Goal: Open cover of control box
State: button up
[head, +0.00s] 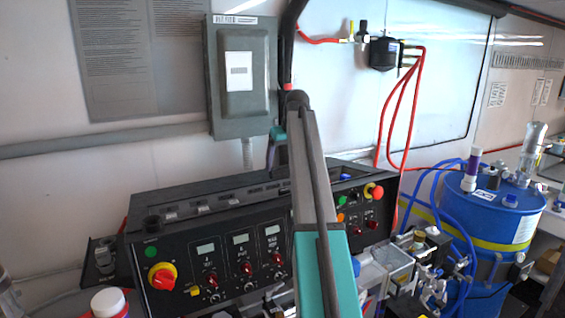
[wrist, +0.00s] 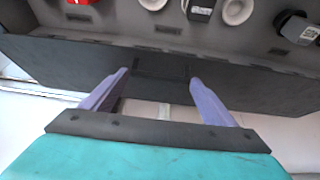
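A black console (head: 215,245) with buttons, small displays and a red-and-yellow knob stands below the wall. A grey box (head: 240,75) with a closed cover hangs on the wall above it. Which of the two is the control box I cannot tell for sure. My gripper (head: 271,160) hangs over the console's back edge, right of and below the grey box, its fingers partly hidden by my arm. In the wrist view my gripper (wrist: 158,76) has its two purple fingers wide apart, with nothing between them. The console's dark panel (wrist: 250,85) lies beyond the fingertips.
A grey conduit (head: 100,142) runs along the wall left of the grey box. Red hoses (head: 401,120) hang at the right, with a blue drum (head: 490,215) and fittings beyond. A white-capped bottle (head: 108,303) stands at front left.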

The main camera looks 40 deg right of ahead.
jog(key=o, duration=0.4)
jog(key=shift+c, duration=0.2)
jog(key=shift+s+r, duration=0.1)
jog(key=d+b+v, duration=0.1)
jog(key=b+v, duration=0.2)
jog(key=v, duration=1)
jog(key=shift+a+r+b, duration=0.35)
jog(key=shift+a+r, duration=0.05)
jog(key=shift+a, duration=0.1)
